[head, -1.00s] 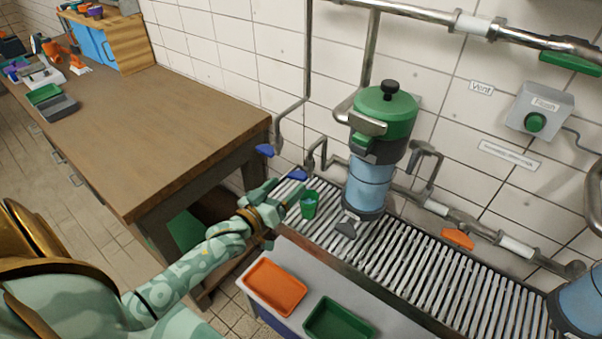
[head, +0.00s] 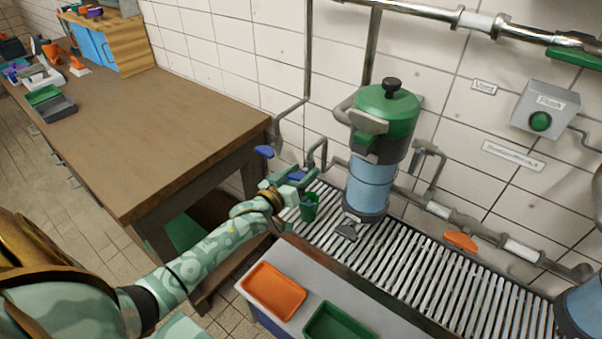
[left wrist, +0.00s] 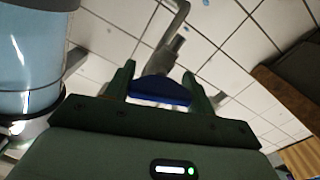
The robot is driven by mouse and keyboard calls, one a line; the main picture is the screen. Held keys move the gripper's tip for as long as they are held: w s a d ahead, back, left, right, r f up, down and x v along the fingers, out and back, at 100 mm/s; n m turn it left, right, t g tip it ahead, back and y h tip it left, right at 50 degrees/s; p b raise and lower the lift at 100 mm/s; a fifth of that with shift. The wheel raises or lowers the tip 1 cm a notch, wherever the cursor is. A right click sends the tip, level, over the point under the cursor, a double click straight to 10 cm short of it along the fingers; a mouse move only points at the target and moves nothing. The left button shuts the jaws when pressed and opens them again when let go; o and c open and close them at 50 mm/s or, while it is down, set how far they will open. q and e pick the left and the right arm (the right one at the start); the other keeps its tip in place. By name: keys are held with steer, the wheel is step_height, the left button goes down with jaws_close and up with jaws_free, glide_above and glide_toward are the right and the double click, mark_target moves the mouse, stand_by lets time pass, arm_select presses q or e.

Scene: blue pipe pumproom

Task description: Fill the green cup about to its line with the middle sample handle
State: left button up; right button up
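The green cup (head: 309,208) stands upright on the slatted metal grate, below a bent tap pipe. Its line and any water in it are too small to make out. A blue handle (head: 297,175) sits at that pipe, just above and left of the cup. My left gripper (head: 302,180) is at this handle, its fingers above the cup and partly covering the view. In the left wrist view the blue handle (left wrist: 160,90) shows between the two spread fingers; I cannot tell whether they touch it. My right gripper is not in view.
Another blue handle (head: 264,152) is further left and an orange handle (head: 461,242) further right. A green-lidded blue cylinder (head: 371,185) stands right of the cup. Orange (head: 274,291) and green (head: 338,323) trays lie in front. The wooden bench (head: 165,150) is at left.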

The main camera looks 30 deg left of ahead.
arm_select(q)
steer(key=shift+r+m+p, duration=0.2)
steer(key=shift+m+p, duration=0.4)
steer(key=shift+m, duration=1)
steer(key=shift+f+m+p, duration=0.15)
steer(key=shift+m+p, duration=0.15)
steer(key=shift+m, duration=0.3)
steer(key=o, duration=1)
